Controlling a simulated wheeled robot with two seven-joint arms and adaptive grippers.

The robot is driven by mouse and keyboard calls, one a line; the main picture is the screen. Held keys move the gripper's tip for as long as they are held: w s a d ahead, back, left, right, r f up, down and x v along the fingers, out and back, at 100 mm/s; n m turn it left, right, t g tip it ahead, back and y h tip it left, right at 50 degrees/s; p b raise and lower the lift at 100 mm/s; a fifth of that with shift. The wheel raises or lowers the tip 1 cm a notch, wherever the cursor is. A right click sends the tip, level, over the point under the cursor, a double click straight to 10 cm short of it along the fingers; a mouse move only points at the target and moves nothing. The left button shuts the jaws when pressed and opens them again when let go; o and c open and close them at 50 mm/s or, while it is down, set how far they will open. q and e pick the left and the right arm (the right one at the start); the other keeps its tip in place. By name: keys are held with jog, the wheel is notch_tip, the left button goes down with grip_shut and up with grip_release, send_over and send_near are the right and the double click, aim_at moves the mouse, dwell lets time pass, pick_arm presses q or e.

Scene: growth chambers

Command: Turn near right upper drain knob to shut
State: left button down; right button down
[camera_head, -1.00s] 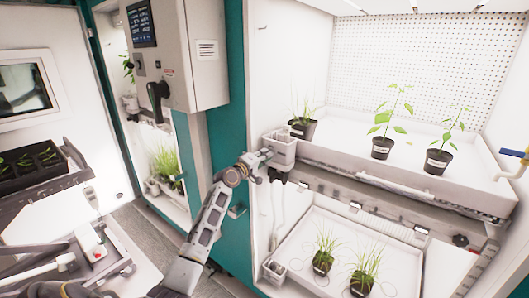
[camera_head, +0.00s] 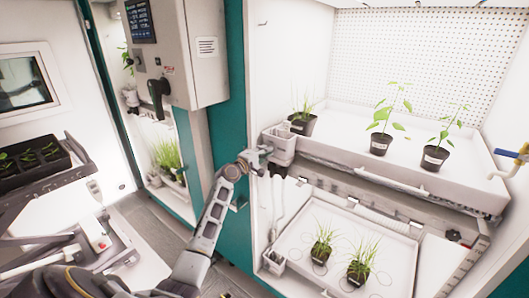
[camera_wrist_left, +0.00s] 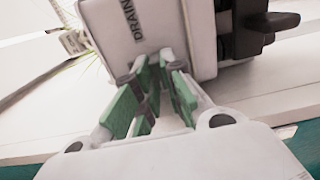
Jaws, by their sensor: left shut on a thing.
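The upper drain box (camera_head: 279,146) is a pale block at the near left corner of the upper tray (camera_head: 345,163). In the left wrist view the box (camera_wrist_left: 150,32) carries the word DRAIN and appears tilted. My left gripper (camera_head: 264,157) is at the front of this box. Its green-padded fingers (camera_wrist_left: 152,94) are close together just below the label, shut on the drain knob, which the fingers hide. The knob's angle cannot be read. A black fitting (camera_wrist_left: 266,28) sticks out at the right of the box. My right gripper is not in view.
Potted plants (camera_head: 380,144) stand in the upper tray. A lower tray (camera_head: 300,220) with grassy pots lies beneath it. The teal chamber post (camera_head: 227,140) is close to my left forearm.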

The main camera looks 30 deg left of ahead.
pick_arm(q)
jog(key=c, duration=1.6)
grip_release()
jog(key=shift+r, duration=0.2)
jog(key=shift+o, duration=0.4)
jog(key=shift+d+f, duration=0.1)
jog(key=shift+d, duration=0.05)
jog(key=shift+w+f, duration=0.1)
jog(key=s+a, duration=0.1)
jog(key=s, duration=1.1)
